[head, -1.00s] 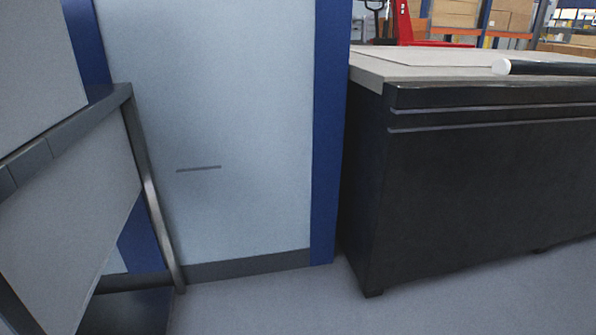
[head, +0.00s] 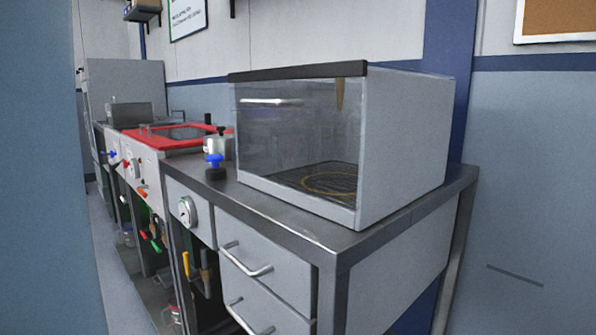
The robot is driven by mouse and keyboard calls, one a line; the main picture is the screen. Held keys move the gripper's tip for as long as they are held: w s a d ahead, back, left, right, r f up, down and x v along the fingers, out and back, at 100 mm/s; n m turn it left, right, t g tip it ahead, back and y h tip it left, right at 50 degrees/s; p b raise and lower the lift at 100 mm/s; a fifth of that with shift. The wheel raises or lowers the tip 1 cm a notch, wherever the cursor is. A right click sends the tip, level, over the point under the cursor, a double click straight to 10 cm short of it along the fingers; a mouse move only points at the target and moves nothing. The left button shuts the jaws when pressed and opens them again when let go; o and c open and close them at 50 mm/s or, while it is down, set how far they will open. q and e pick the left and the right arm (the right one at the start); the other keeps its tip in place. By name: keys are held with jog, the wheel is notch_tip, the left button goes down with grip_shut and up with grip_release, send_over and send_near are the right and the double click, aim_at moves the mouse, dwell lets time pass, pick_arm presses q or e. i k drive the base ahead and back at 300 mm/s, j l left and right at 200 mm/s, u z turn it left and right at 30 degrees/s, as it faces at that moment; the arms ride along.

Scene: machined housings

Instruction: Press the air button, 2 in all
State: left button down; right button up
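I cannot make out an air button for certain in the head view. A blue knob (head: 214,161) stands on a small fitting on the bench top, left of a glass-fronted cabinet (head: 300,140). A round white gauge (head: 186,211) sits on the bench front below it. Small blue and red controls (head: 130,167) show on the front of the unit further left, too small to tell apart. Neither of my grippers is in view.
The steel bench (head: 400,222) with drawers (head: 262,262) fills the middle, its corner jutting toward me. A red-framed machine top (head: 178,137) lies beyond. A plain blue-grey surface blocks the left edge. A wall with a corkboard (head: 575,18) stands at right.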

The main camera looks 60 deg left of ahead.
aim_at(214, 159)
jog(key=i+u, duration=0.15)
jog(key=u, duration=2.25)
